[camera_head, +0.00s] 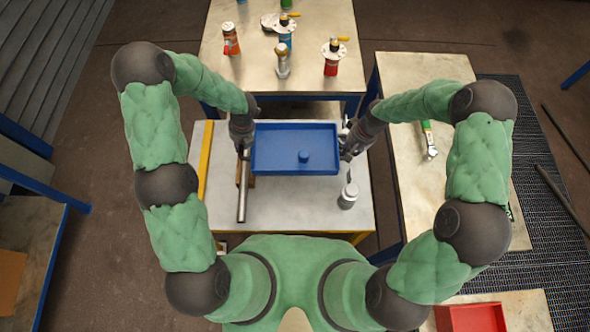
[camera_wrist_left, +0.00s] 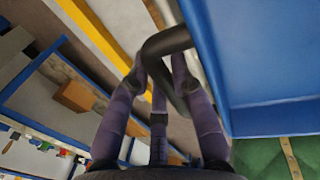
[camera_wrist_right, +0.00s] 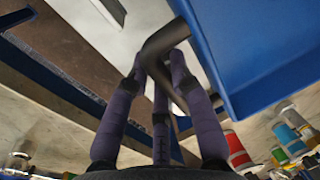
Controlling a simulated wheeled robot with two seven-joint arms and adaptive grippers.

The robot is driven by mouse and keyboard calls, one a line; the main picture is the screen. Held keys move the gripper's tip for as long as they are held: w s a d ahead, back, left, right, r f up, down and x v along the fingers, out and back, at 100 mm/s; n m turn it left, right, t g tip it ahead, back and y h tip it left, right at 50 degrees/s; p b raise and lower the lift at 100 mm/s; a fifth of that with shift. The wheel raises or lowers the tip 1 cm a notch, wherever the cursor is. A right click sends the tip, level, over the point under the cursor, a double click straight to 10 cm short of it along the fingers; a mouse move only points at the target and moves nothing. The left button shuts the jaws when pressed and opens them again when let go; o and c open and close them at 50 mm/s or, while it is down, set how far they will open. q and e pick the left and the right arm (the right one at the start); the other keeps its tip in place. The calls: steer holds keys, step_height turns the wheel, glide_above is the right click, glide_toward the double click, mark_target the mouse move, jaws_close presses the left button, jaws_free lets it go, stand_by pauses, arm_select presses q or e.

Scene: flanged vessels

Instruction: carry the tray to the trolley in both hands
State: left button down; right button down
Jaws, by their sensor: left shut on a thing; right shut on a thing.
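The blue tray (camera_head: 275,168) is level in the head view, in front of me over a pale-topped stand with yellow edges (camera_head: 300,210). I cannot tell surely whether this stand is the trolley. A small blue cylinder (camera_head: 303,156) stands in the tray. My left gripper (camera_head: 243,150) is shut on the tray's left handle, a dark bar (camera_wrist_left: 165,42) in the left wrist view. My right gripper (camera_head: 347,150) is shut on the right handle, a similar bar (camera_wrist_right: 165,40) in the right wrist view. The gap under the tray is hard to judge.
A metal bar (camera_head: 243,195) and a grey canister (camera_head: 348,196) are on the yellow-edged stand. A table behind (camera_head: 255,75) holds several flanged vessels and cans. A side table (camera_head: 410,185) at right holds a green-handled tool (camera_head: 429,140). A red tray (camera_head: 472,318) lies front right.

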arm_select(q)
steer(key=shift+f, duration=0.15)
arm_select(e)
steer(key=shift+f, duration=0.15)
